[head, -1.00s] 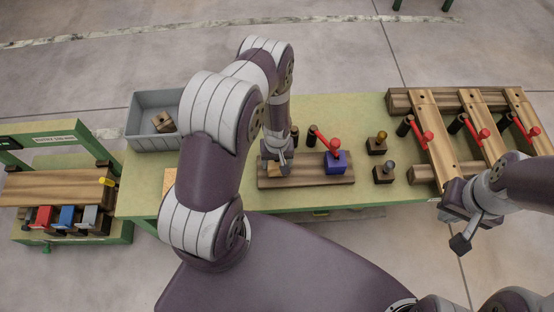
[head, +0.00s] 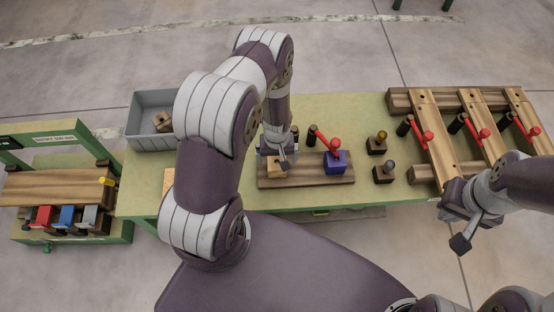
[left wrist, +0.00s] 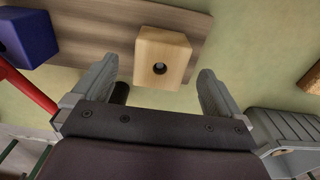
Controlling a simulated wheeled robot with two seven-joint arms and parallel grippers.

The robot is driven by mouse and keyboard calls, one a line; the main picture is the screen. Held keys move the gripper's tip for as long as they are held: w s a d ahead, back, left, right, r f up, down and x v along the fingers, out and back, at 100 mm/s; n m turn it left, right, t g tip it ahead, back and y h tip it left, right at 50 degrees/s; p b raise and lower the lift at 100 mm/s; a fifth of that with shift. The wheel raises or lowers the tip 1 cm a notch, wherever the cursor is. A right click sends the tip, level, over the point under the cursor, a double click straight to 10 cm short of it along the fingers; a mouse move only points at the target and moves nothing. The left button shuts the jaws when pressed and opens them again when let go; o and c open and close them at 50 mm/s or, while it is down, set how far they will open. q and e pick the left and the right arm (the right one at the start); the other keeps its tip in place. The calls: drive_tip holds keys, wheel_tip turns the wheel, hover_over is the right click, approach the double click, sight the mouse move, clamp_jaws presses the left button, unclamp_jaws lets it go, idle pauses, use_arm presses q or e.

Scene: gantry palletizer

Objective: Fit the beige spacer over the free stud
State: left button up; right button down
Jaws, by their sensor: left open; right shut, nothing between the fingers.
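The beige spacer (head: 276,170) sits on the left end of the wooden board (head: 312,176). In the left wrist view the spacer (left wrist: 163,57) is a square block with a round hole in its face; something greyish shows inside the hole, perhaps the stud's top. The rest of the stud is hidden. My left gripper (head: 284,160) is open just over the spacer; in the wrist view its fingers (left wrist: 157,72) are spread to either side, apart from the spacer. My right gripper (head: 462,227) is shut and empty, off the table's right front.
A blue block (head: 335,163) sits on the same board, under a red-handled clamp (head: 325,142). Two small dark blocks with knobs (head: 377,146) (head: 384,174) stand to its right. A grey bin (head: 150,139) holds a wooden piece. Wooden rails with red clamps (head: 435,140) fill the right.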

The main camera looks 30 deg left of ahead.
use_arm(q)
wheel_tip(320, 180, up, 9)
drive_tip(key=p, duration=0.1)
drive_tip(key=shift+r+p, duration=0.15)
drive_tip(key=shift+p, duration=0.2)
